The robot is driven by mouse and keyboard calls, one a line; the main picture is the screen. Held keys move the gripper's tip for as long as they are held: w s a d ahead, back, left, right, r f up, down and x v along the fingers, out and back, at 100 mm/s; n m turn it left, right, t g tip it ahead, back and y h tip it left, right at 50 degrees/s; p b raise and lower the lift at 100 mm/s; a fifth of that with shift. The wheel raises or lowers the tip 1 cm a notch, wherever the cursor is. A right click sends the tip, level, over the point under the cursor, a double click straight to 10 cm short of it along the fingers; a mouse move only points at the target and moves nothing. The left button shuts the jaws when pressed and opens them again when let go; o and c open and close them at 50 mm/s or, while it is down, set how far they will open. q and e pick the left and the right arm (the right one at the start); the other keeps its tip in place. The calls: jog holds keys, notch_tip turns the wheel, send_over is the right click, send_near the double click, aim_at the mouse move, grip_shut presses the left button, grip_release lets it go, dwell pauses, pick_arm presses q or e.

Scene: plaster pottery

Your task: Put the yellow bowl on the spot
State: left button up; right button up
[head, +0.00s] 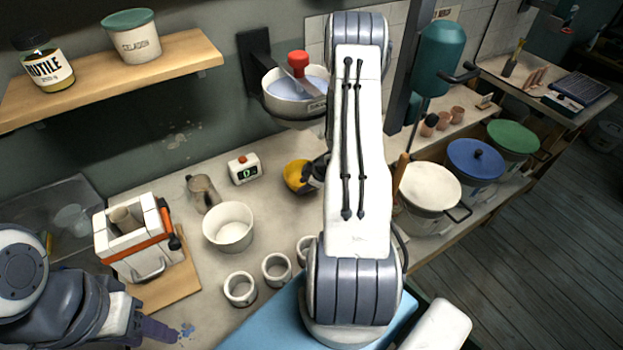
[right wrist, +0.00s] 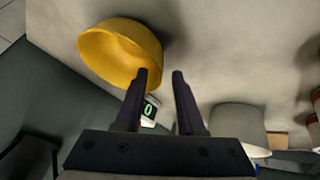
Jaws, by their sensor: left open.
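The yellow bowl (head: 296,176) stands on the back of the worktop, partly hidden by my right arm in the head view. It also shows in the right wrist view (right wrist: 115,55), at upper left. My right gripper (right wrist: 163,72) is open. Its left fingertip overlaps the bowl's edge in the picture; I cannot tell whether they touch. My left gripper (head: 160,332) is open at the lower left of the head view. A blue splotch (head: 187,329) lies on the worktop beside it; I cannot tell whether this is the spot.
A blue mat (head: 255,327) lies at the front. Lidded buckets (head: 428,188) stand at right.

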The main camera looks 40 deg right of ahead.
jog(key=a+v, duration=0.1)
jog(key=v, duration=0.7)
jog(key=w+a+r+g+h, duration=0.1)
jog(key=w+a+r, duration=0.2)
jog(key=a+r, duration=0.45)
jog(key=w+a+r+g+h, duration=0.15)
jog(key=a+r, duration=0.35)
jog(key=a, duration=0.5)
jog(key=s+a+r+g+y, duration=0.1)
jog(key=s+a+r+g, duration=0.1)
jog(key=s+a, duration=0.8)
jog(key=s+a+r+g+y, duration=0.1)
jog(key=s+a+r+g, duration=0.1)
jog(key=s+a+r, duration=0.3)
jog(key=s+a, duration=0.4)
jog(key=s, duration=0.2)
jog(key=shift+s+a+r+y, duration=0.15)
jog(key=shift+s+a+y, duration=0.1)
jog(key=shift+a+y, duration=0.1)
notch_tip(320, 180, down, 8)
jog(key=b, duration=0.8)
